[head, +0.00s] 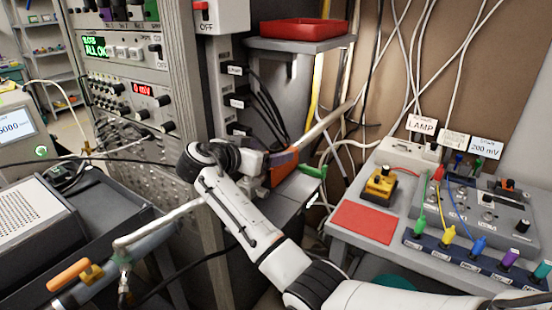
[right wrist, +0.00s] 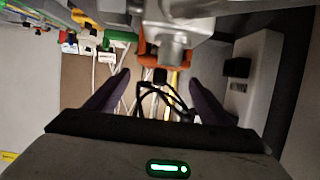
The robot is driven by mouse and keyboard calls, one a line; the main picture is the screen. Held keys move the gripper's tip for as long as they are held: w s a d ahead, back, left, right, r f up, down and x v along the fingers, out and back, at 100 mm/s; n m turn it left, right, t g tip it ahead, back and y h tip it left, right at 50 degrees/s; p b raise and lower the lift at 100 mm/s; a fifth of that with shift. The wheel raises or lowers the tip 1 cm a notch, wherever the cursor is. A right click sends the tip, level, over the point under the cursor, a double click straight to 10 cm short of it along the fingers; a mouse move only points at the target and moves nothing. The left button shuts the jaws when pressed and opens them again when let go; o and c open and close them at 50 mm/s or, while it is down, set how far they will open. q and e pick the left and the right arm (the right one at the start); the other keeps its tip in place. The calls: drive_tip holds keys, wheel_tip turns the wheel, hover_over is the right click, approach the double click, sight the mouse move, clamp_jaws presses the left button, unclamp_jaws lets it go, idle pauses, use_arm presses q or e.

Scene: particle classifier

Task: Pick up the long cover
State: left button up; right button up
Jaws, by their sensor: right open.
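I cannot tell for sure which thing is the long cover. A long pale tube (head: 325,124) slants up to the right from an orange part (head: 284,160) in the head view. My right gripper (head: 268,158) is beside the orange part, largely hidden by my own wrist. In the right wrist view my right gripper (right wrist: 158,88) has its dark fingers wide apart with nothing gripped. A metal cylinder (right wrist: 178,28) and an orange part (right wrist: 165,52) show just beyond the fingers, and contact cannot be told. My left gripper is not in view.
A grey shelf with a red tray (head: 303,29) is above. A tall instrument rack (head: 175,110) stands left of my wrist. Black cables hang behind it. A bench at right holds a red pad (head: 363,222), a yellow block (head: 380,187) and coloured plugs. An orange-handled valve (head: 70,275) is at lower left.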

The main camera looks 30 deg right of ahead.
sight(272, 152)
drive_tip(key=x, duration=0.4)
drive_tip(key=shift+d+f+p, duration=0.25)
drive_tip(key=shift+f+p, duration=0.1)
drive_tip(key=c, duration=1.2)
drive_tip(key=shift+r, duration=0.1)
